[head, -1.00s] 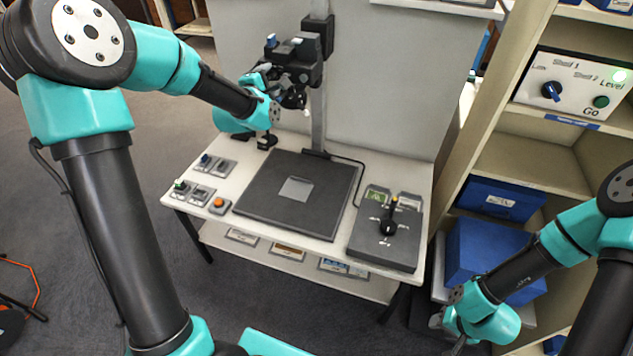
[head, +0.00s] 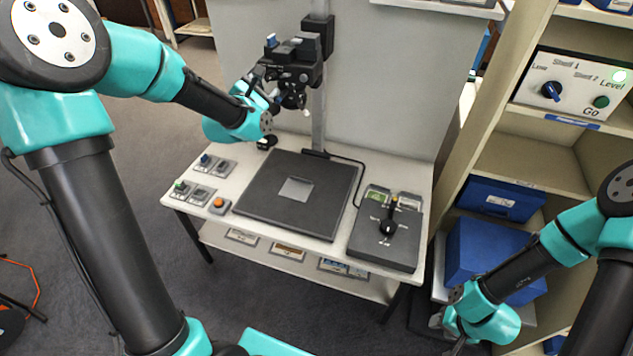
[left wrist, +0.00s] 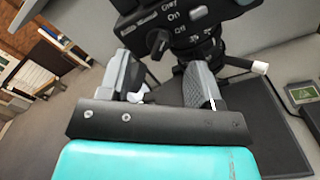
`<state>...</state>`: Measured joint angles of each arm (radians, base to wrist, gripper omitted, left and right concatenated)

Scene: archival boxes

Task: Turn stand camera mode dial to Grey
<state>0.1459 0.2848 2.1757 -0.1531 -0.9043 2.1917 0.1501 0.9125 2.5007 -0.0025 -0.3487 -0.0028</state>
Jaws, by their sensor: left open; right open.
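The stand camera (head: 296,62) is a dark body on an upright column above the table. In the left wrist view its dark mode dial (left wrist: 158,44) sits at the left of labels including "Grey", "On" and "Off". Which label the dial points at is unclear. My left gripper (head: 268,90) is at the camera's left side. In the left wrist view the left gripper (left wrist: 165,80) has its fingers apart, with the dial ahead of the gap and nothing clearly held. My right gripper (head: 437,319) is low at the right, partly hidden, away from the camera.
Below the camera is a black baseboard (head: 260,205) with a grey sheet (head: 296,189). A control box (head: 375,240) with a black lever stands at right, small switches (head: 205,190) at left. A shelf unit with blue boxes (head: 485,255) stands right of the table.

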